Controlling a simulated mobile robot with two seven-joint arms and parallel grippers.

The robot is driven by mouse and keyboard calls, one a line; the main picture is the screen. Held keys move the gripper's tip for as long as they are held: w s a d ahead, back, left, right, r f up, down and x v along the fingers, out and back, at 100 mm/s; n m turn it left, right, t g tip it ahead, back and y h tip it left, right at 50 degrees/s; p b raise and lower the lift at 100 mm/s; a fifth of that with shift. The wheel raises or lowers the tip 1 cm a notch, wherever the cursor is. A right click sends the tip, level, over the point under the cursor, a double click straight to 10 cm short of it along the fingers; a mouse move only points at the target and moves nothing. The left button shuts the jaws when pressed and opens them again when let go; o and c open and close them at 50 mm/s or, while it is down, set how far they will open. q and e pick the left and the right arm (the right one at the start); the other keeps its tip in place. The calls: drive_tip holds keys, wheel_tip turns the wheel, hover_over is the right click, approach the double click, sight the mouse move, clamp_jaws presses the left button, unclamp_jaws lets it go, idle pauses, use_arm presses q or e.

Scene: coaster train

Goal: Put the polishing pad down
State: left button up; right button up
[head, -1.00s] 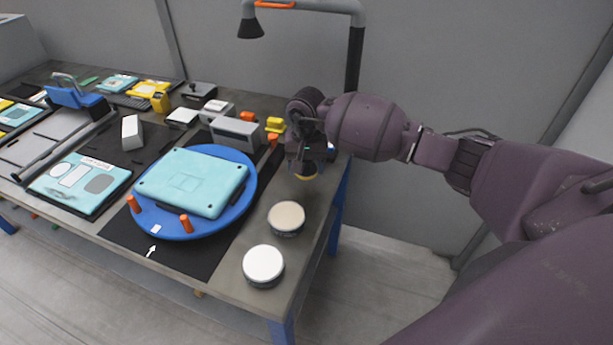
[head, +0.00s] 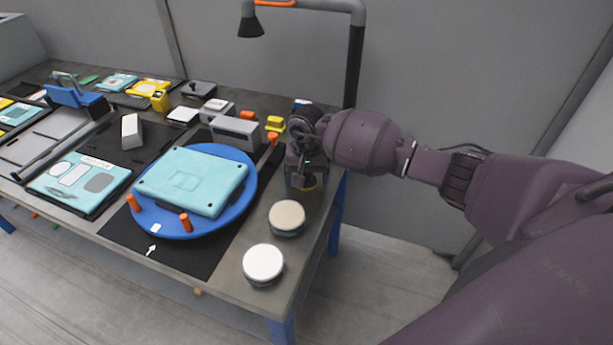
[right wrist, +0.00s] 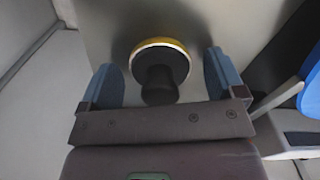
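The polishing pad (right wrist: 172,54) is a round black disc with a yellow rim and a dark knob. In the right wrist view it sits between the two blue-grey fingers of my right gripper (right wrist: 160,72), which are wide apart with a gap on both sides of the knob. In the head view the pad (head: 308,185) is mostly hidden under my right gripper (head: 305,176), at the table's right edge; only a bit of its yellowish rim shows. It appears to rest on the grey table top (head: 228,278). My left gripper is not in view.
Two round tins, one beige-topped (head: 287,215) and one white-topped (head: 263,262), stand nearer along the right edge. A blue turntable (head: 180,228) bears a teal casing (head: 190,180). A grey box (head: 235,131) and small yellow and orange parts stand behind.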

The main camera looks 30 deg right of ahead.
wheel_tip(320, 180, up, 12)
drive_tip(key=shift+r+b, duration=0.15)
drive_tip(key=shift+b, duration=0.15)
idle(0.5)
idle(0.4)
